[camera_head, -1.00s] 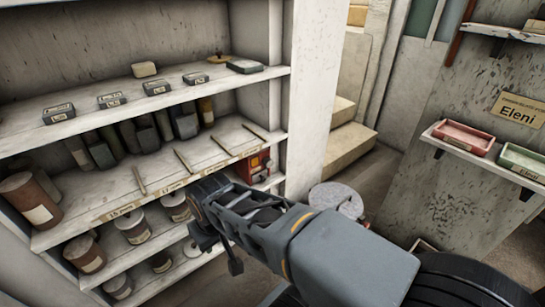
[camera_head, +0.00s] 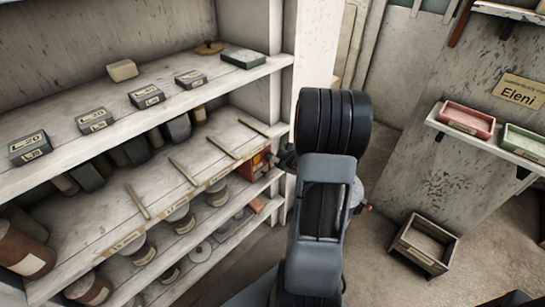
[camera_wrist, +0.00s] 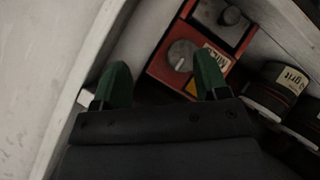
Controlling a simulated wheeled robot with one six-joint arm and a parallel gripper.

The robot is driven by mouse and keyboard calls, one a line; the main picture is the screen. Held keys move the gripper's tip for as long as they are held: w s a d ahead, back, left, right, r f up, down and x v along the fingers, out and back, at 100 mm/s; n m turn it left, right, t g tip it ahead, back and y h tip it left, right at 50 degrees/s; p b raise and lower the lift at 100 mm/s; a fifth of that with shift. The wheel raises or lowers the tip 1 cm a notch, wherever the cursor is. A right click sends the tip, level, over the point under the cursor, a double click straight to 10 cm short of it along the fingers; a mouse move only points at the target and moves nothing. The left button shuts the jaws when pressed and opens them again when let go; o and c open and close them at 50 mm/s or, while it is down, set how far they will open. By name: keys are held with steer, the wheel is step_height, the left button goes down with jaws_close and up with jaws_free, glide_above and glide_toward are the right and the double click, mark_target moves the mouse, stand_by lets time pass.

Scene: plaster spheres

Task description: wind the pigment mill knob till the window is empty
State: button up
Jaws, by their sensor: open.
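The pigment mill (camera_wrist: 157,68) is a red-orange box on a shelf, top centre in the wrist view. In the head view it is a small red box (camera_head: 258,165) at the shelf's right end, partly hidden. Its face carries a round grey knob (camera_wrist: 182,54) with a pale pointer mark, a lettered label and a yellow patch. A grey panel with a dark round spot (camera_wrist: 229,16) lies above; I cannot tell what shows in the window. My gripper (camera_wrist: 163,82), with green fingertips, is open and empty. The knob appears beyond the gap between the fingers, apparently untouched.
Dark jars (camera_wrist: 272,90) labelled grit stand right of the mill. A pale upright (camera_wrist: 78,85) of the shelf unit is close on the left. The shelf (camera_head: 150,215) holds several thin sticks. A wooden crate (camera_head: 424,244) lies on the floor at right.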

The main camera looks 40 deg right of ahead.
mark_target(273, 160)
steer(key=s+d+f+n+t+y+p, duration=0.15)
steer(key=s+f+n+t+y, duration=0.25)
steer(key=s+t+y, duration=0.4)
steer(key=shift+g+h, duration=0.6)
steer(key=shift+h, duration=0.3)
steer(key=x, duration=1.2)
steer(key=shift+a+r, duration=0.15)
steer(key=shift+a, duration=0.25)
steer(key=shift+a, duration=0.1)
steer(key=c, duration=0.9)
steer(key=shift+m, duration=0.4)
